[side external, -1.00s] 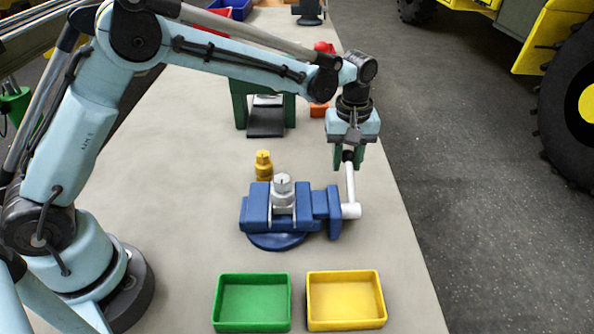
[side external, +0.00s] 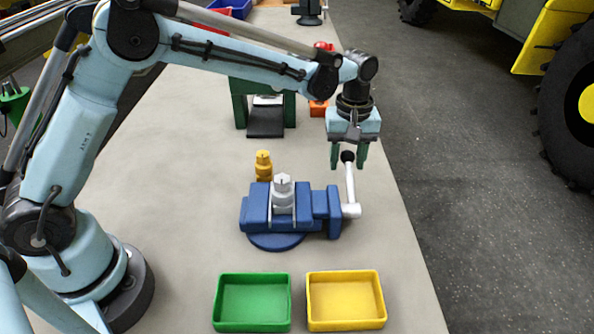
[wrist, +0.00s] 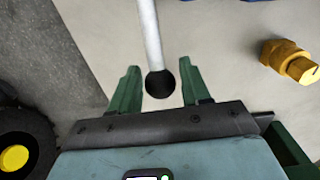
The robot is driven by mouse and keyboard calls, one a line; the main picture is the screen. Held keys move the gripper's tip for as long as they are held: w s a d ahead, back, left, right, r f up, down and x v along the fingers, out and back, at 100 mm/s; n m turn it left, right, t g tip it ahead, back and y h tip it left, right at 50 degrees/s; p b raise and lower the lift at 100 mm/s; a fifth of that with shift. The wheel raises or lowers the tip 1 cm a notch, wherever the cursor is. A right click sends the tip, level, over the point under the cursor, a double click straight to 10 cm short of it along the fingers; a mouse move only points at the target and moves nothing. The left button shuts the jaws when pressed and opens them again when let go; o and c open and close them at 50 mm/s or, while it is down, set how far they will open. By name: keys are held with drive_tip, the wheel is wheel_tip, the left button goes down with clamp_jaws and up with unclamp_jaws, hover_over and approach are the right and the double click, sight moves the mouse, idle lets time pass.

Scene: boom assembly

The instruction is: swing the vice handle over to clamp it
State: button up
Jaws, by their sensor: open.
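The blue vice (side external: 275,215) stands on the bench with a silver fitting (side external: 283,195) seated between its jaws. Its silver handle (side external: 350,188) sticks up from the right end, nearly upright, with a black ball (side external: 348,156) at the top. My gripper (side external: 349,162) is above the handle, pointing down, with its green fingers open on either side of the ball. In the wrist view the ball (wrist: 160,84) sits between the two open fingertips, with a gap on each side, and the handle rod (wrist: 150,35) runs away from it.
A brass fitting (side external: 263,165) stands behind the vice; it also shows in the wrist view (wrist: 290,60). A green tray (side external: 252,302) and a yellow tray (side external: 345,300) lie in front. A green stand (side external: 239,104) is farther back. The bench edge is right of the vice.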

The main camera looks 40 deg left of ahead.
drive_tip(key=c, duration=0.5)
drive_tip(key=shift+w+a+f, duration=0.15)
drive_tip(key=shift+f, duration=0.5)
drive_tip(key=shift+w+a+f, duration=0.1)
drive_tip(key=shift+a+f, duration=0.05)
drive_tip(key=shift+f, duration=0.45)
drive_tip(key=shift+c, duration=0.2)
drive_tip(key=shift+a+f, duration=0.1)
drive_tip(key=shift+f, duration=0.3)
drive_tip(key=o, duration=0.5)
drive_tip(key=shift+o, duration=0.2)
drive_tip(key=shift+r, duration=0.2)
drive_tip(key=shift+c, duration=0.3)
drive_tip(key=c, duration=0.5)
